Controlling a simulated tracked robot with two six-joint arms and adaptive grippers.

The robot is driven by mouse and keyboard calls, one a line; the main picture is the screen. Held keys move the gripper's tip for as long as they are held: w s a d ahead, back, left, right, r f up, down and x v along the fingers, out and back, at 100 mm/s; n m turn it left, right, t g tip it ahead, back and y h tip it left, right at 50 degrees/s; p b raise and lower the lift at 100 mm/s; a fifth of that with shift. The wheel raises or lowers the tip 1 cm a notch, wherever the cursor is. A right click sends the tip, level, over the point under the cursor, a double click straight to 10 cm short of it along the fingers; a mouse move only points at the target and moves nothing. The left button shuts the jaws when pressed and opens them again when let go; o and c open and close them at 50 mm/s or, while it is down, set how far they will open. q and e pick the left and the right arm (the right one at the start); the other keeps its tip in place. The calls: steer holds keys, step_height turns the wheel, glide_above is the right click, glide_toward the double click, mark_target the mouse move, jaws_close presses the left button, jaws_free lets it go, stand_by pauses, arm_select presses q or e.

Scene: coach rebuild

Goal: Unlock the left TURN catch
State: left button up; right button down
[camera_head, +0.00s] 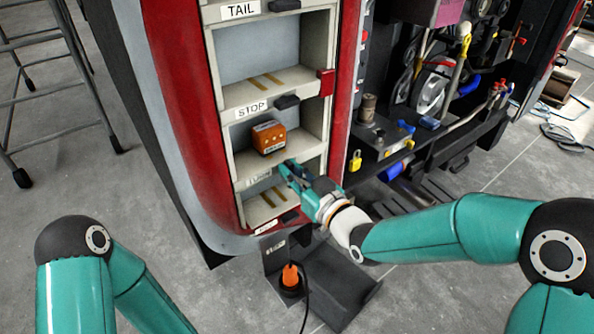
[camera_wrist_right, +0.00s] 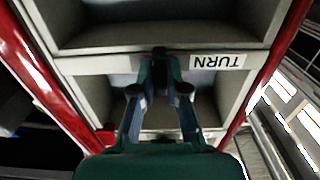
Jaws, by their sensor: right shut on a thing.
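The TURN label (camera_head: 258,178) is on a shelf rail of the red and grey lamp cabinet; it shows upside down in the wrist view (camera_wrist_right: 217,62). My right gripper (camera_head: 288,170) is at this rail, just right of the label. In the wrist view its fingertips (camera_wrist_right: 160,88) close around the dark TURN catch (camera_wrist_right: 159,56). The fingers hide most of this catch, so I cannot tell its turn angle. My left arm shows at the lower left of the head view; its gripper is out of the picture.
An orange box (camera_head: 268,138) sits in the bay above the TURN rail. Dark catches are on the TAIL rail (camera_head: 284,5), STOP rail (camera_head: 286,102) and lowest rail (camera_head: 290,216). A red block (camera_head: 326,83) is on the right frame. A dark open bay with hoses lies right.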

steer(key=shift+w+d, duration=0.1)
steer(key=shift+d, duration=0.05)
steer(key=m+b, duration=0.4)
steer(key=m, duration=0.5)
steer(key=m+b, duration=0.4)
steer(key=m, duration=0.5)
steer(key=shift+w+d+f, duration=0.1)
steer(key=shift+d+f, duration=0.05)
steer(key=shift+d, duration=0.05)
stand_by(0.4)
steer(key=c, duration=1.2)
jaws_free()
steer(key=shift+w+f, duration=0.1)
steer(key=shift+a, duration=0.1)
